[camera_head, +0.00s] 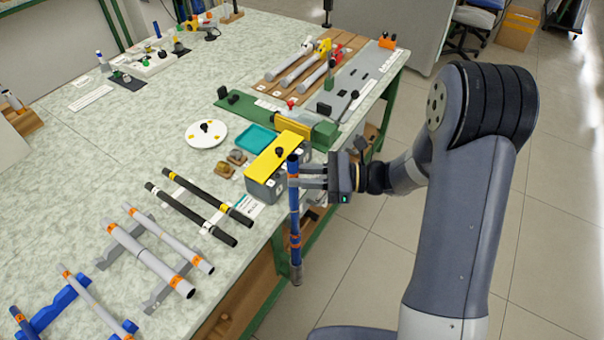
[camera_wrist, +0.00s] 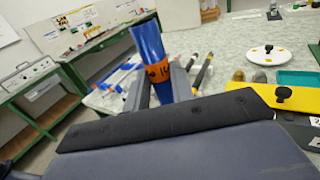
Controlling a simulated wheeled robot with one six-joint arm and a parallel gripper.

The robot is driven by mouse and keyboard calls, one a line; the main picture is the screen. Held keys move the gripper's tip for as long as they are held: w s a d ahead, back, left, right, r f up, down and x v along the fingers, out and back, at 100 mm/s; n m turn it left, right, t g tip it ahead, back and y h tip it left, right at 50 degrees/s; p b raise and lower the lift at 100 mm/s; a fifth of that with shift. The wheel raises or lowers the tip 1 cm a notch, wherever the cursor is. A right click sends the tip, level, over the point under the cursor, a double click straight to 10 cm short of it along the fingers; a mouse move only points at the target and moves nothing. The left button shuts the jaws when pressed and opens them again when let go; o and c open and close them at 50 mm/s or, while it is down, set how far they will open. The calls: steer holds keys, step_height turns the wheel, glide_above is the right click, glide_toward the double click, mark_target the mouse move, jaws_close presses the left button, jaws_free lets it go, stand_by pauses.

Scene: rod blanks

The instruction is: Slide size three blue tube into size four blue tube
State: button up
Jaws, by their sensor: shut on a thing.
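My gripper (camera_head: 296,177) is shut on a long blue tube (camera_head: 295,213) with orange bands. The tube stands about upright, just off the table's front edge beside the grey box with the yellow top. Its lower end is grey below an orange band; I cannot tell if that is a separate part. In the wrist view the blue tube (camera_wrist: 148,42) rises between my fingers (camera_wrist: 164,88), tilted, with an orange band bearing a dark mark. I cannot read its size.
The yellow-topped box (camera_head: 277,156) is close to my gripper. A white disc (camera_head: 207,134) and teal tray (camera_head: 256,139) stand behind. Open floor lies right.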

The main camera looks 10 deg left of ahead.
step_height(320, 180, down, 13)
steer(key=b, duration=1)
steer(key=shift+f, duration=0.15)
stand_by(3.5)
steer(key=o, duration=0.9)
steer(key=shift+c, duration=0.2)
glide_toward(294, 208)
steer(key=d+f, duration=0.1)
steer(key=w+d+f+b, duration=0.1)
steer(key=shift+w+d+f, duration=0.25)
steer(key=shift+w+f, duration=0.05)
steer(key=shift+f, duration=0.05)
steer(key=s+a+p, duration=0.1)
steer(key=a+p, duration=0.1)
steer(key=a, duration=0.8)
steer(key=shift+s+a+r, duration=0.25)
steer(key=shift+a+r, duration=0.15)
steer(key=shift+r, duration=0.05)
